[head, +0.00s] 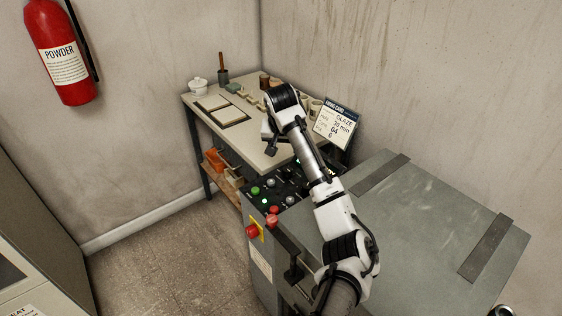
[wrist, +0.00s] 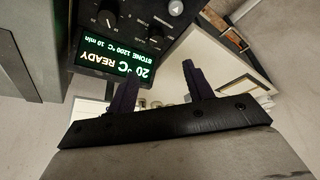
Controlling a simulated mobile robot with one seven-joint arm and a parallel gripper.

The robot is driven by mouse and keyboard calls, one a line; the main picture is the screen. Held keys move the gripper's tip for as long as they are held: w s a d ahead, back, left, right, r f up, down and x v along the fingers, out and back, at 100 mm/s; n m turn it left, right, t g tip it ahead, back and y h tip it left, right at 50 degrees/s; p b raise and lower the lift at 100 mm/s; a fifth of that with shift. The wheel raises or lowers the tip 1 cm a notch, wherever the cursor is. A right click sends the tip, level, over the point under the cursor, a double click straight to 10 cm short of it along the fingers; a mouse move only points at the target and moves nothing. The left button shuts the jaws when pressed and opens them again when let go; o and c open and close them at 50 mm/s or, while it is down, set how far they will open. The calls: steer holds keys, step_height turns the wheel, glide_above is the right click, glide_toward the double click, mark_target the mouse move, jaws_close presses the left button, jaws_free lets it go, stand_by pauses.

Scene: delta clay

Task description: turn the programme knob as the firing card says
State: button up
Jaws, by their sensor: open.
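The firing card (head: 337,125) stands at the table's right end; I read GLAZE, 30 min, 04 and 6, with its small labels unclear. The kiln's dark control panel (head: 257,206) is partly hidden behind my arm. In the wrist view the panel is upside down. My gripper (wrist: 160,70) is open and empty, apart from both knobs.
A worktable (head: 262,150) with pots and tools stands behind the panel. The kiln's grey top (head: 430,215) fills the right. A red button on a yellow plate (head: 254,231) sits on the panel's front. A grey cabinet (head: 35,240) stands left, with clear floor between.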

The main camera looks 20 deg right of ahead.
mark_target(287, 169)
steer(key=p+x, duration=0.1)
steer(key=x, duration=0.3)
steer(key=p+x, duration=0.1)
steer(key=x, duration=0.4)
steer(key=p+x, duration=0.1)
steer(key=x, duration=0.3)
steer(key=shift+s+d+f+p, duration=0.1)
steer(key=shift+d+f+p, duration=0.25)
steer(key=shift+p, duration=0.05)
steer(key=c, duration=1)
